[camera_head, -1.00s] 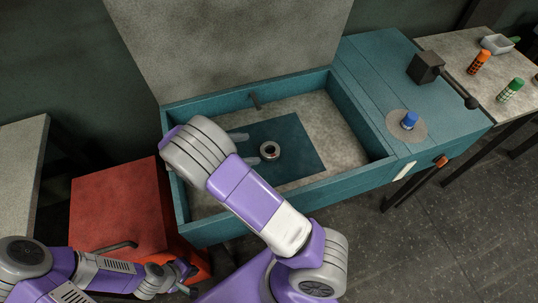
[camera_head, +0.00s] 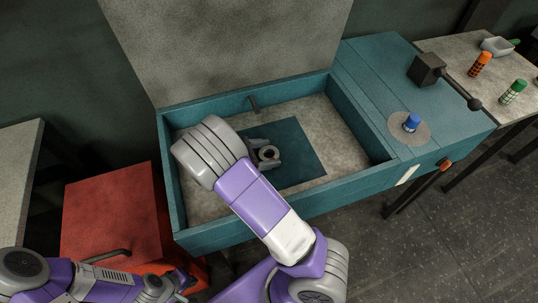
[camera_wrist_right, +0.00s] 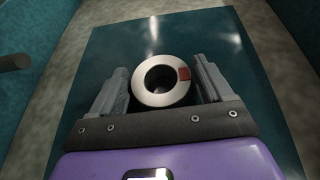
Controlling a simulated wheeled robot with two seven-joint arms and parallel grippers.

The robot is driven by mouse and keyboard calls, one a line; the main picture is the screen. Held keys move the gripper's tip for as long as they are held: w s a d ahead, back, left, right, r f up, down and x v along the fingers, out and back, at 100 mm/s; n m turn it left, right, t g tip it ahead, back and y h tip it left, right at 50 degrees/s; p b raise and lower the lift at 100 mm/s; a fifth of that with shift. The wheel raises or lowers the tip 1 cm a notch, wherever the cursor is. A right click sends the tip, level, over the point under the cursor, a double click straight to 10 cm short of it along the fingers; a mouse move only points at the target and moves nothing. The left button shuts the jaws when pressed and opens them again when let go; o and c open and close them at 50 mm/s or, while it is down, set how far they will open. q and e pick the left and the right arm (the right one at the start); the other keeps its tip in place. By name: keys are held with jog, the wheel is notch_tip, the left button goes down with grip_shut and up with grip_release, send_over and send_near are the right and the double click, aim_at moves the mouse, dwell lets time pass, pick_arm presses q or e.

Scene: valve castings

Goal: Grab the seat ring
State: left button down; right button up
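The seat ring (camera_head: 270,154) is a small silvery ring with a dark hole, on the dark teal mat (camera_head: 305,160) inside the teal box. In the right wrist view the ring (camera_wrist_right: 144,92) shows a red mark on its right side. My right gripper (camera_head: 264,152) is at the ring. In the wrist view its fingers (camera_wrist_right: 160,84) stand on either side of the ring, with a small gap at the right and little or none visible at the left. My left gripper (camera_head: 187,287) is low at the left, by the red cabinet; its fingers are too small to judge.
The teal box (camera_head: 215,236) has raised walls and an open lid (camera_head: 225,45). A blue cap (camera_head: 411,122) stands on a round plate at its right. A dark handle block (camera_head: 427,69) is behind that.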

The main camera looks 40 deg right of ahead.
jog(key=c, duration=1.1)
jog(key=shift+c, duration=0.3)
jog(key=shift+r, duration=0.15)
